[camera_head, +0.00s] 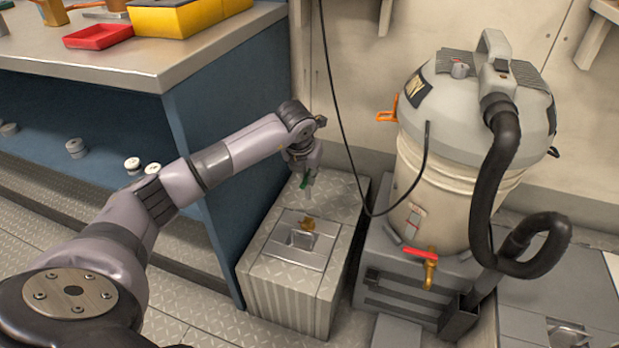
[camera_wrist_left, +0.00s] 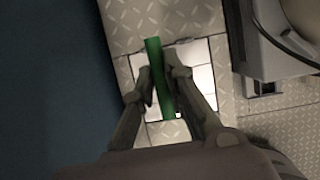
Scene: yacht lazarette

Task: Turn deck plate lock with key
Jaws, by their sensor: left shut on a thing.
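The deck plate (camera_head: 290,262) is a bright metal panel set in the top of a ribbed metal box, with a small square recess. A small brass-coloured part (camera_head: 307,224), possibly the lock, sits at its far edge. My left gripper (camera_head: 307,176) is above the box, beyond and above the plate. It is shut on a green-handled key (camera_wrist_left: 154,52). In the wrist view, the green piece runs between the fingers of my left gripper (camera_wrist_left: 165,84) with the bright plate (camera_wrist_left: 202,75) behind it. The key's tip is hard to make out. My right gripper is not in view.
A blue bench (camera_head: 195,170) stands left of the box, with yellow and red trays (camera_head: 98,37) on top. A large wet vacuum (camera_head: 440,170) with a black hose stands right on a grey base. A black cable (camera_head: 340,125) hangs behind the box.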

